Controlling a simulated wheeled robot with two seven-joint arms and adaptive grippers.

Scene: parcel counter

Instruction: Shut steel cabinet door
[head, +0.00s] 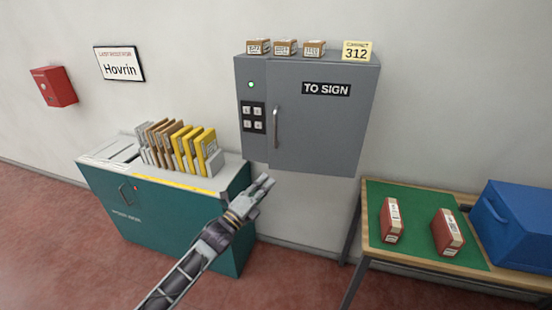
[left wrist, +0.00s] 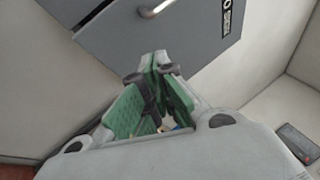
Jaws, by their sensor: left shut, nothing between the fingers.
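The grey steel cabinet (head: 320,140) hangs on the wall in the head view. Its door (head: 340,125) carries a "TO SIGN" label and a vertical handle (head: 275,128), and looks closed, flush with the front. A keypad (head: 253,117) and a green light (head: 251,84) sit left of the door. My left gripper (head: 266,183) is shut and empty, just below the cabinet's lower edge. In the left wrist view the closed fingers (left wrist: 155,65) point towards the door (left wrist: 175,30) and its handle (left wrist: 158,10). A gap between fingers and door cannot be judged. My right gripper is not in view.
A teal counter (head: 180,215) with upright yellow and brown folders (head: 180,145) stands at left. At right, a table (head: 440,262) holds red boxes (head: 391,220) on a green mat and a blue bin (head: 515,225). Small boxes (head: 285,47) and a "312" card (head: 357,51) top the cabinet.

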